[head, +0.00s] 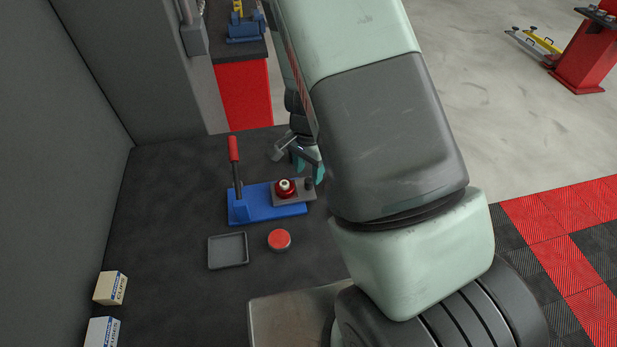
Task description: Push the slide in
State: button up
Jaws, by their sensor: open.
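A blue fixture (250,208) stands on the dark bench top. An upright lever with a red handle (233,150) rises at its left end. A grey slide plate (300,198) sits at the fixture's right end and sticks out a little past the blue base. It carries a red round part with a pale top (285,187) and a small dark knob (308,183) at its right. My gripper (309,167) is open, with teal fingertips just behind and right of the slide. My arm hides part of it, and I cannot tell whether it touches the slide.
In front of the fixture lie an empty dark tray (228,265) and a red round cap (279,240). Two small boxes (110,288) stand at the lower left by the wall. A red cabinet (245,95) stands behind. The bench left of the fixture is clear.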

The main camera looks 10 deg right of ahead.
aim_at(309, 180)
jog(key=shift+f, duration=1.95)
grip_shut()
